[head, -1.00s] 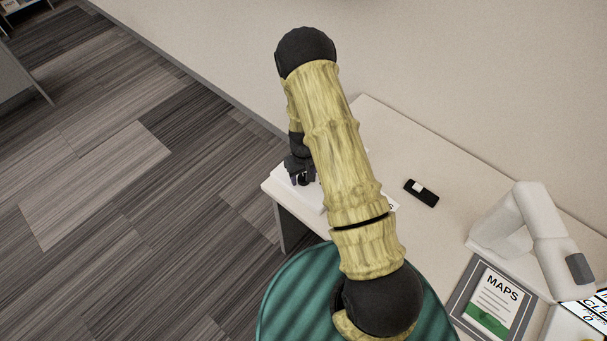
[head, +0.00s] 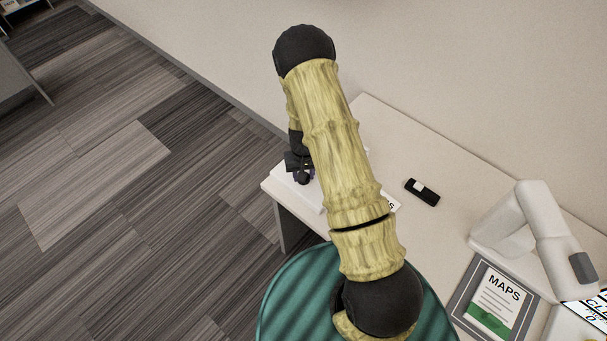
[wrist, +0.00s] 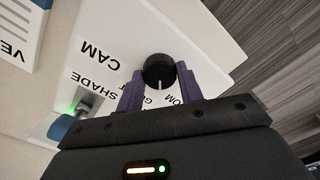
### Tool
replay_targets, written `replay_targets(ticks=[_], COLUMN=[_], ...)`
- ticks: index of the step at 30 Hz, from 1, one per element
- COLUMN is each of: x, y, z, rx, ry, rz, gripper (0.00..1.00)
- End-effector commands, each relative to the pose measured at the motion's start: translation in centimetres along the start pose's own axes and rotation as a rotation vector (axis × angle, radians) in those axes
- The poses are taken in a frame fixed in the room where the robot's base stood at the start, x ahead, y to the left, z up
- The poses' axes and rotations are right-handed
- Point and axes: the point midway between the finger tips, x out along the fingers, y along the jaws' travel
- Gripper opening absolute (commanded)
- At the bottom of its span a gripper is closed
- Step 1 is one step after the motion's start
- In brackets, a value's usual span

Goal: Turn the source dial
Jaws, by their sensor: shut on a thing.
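The source dial (wrist: 157,68) is a round black knob with a white pointer line, on a white panel (wrist: 200,35) with printed words such as CAM and SHADE. The line points toward my gripper's palm in the wrist view. My gripper (wrist: 160,78) has its two purple fingers on either side of the dial and is shut on it. Some lettering near the dial is partly hidden by the fingers. In the head view my gripper (head: 302,173) is over the white panel at the table's left end, and the dial is hidden there.
On the same panel are a small switch with a green light (wrist: 83,106) and a blue knob (wrist: 62,128). A wall stands behind.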

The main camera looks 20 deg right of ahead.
Motion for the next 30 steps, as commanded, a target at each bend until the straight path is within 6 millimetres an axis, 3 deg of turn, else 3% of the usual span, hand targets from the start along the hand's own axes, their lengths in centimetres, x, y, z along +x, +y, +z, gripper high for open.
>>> replay_targets(ticks=[30], x=[-0.13], y=[-0.09], z=[-0.05], rx=[0.962], ry=[0.001], rz=[-0.001], gripper=[0.14])
